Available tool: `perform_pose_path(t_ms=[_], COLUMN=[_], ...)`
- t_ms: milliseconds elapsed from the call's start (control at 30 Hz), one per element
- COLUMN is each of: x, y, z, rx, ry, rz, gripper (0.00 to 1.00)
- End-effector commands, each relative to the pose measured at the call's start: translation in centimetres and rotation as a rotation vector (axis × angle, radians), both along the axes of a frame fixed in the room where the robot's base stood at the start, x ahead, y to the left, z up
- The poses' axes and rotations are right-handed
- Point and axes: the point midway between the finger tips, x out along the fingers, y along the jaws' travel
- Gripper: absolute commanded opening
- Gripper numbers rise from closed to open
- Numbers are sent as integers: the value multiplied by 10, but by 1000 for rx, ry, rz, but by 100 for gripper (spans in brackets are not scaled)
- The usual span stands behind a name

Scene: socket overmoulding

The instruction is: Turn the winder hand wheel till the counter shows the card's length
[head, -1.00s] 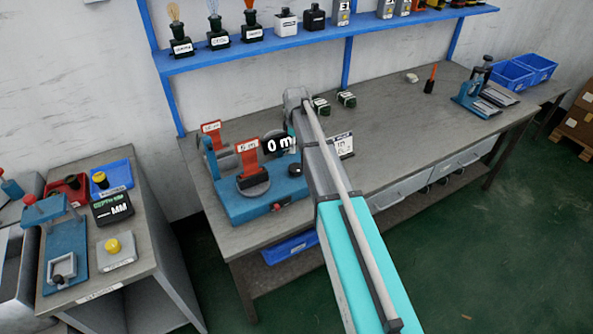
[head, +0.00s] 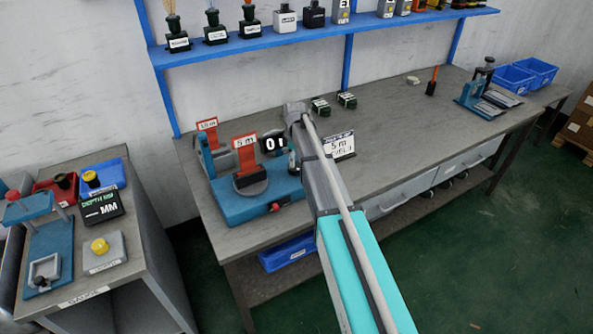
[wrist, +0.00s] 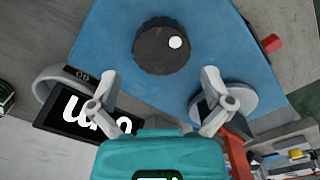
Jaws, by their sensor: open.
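The blue winder (head: 238,207) stands on the workbench in the head view. Its black counter (head: 273,144) shows a 0, with its right part hidden by my arm; it also shows upside down in the wrist view (wrist: 82,117), reading 0 m. The dark hand wheel (wrist: 160,50) with a white knob is seen from above in the wrist view. My gripper (wrist: 157,98) is open and empty, fingers spread, with the wheel beyond the fingertips; I see no contact. In the head view the gripper is hidden. The white card (head: 340,146) beside the winder reads 5 m.
Red tags (head: 245,153) stand on the winder, one marked 5 m. Two small dark green items (head: 320,107) lie behind my arm. A blue shelf (head: 300,36) with bottles hangs above.

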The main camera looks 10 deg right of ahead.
Motion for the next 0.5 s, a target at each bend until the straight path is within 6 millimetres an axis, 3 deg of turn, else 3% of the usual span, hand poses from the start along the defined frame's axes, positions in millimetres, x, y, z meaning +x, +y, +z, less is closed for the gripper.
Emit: perform_pose_path(t_ms=[200, 500], x=[0, 0], y=[0, 1], z=[-21, -35], rx=[0, 0], ry=[0, 0], rz=[1, 1], gripper=[100, 100])
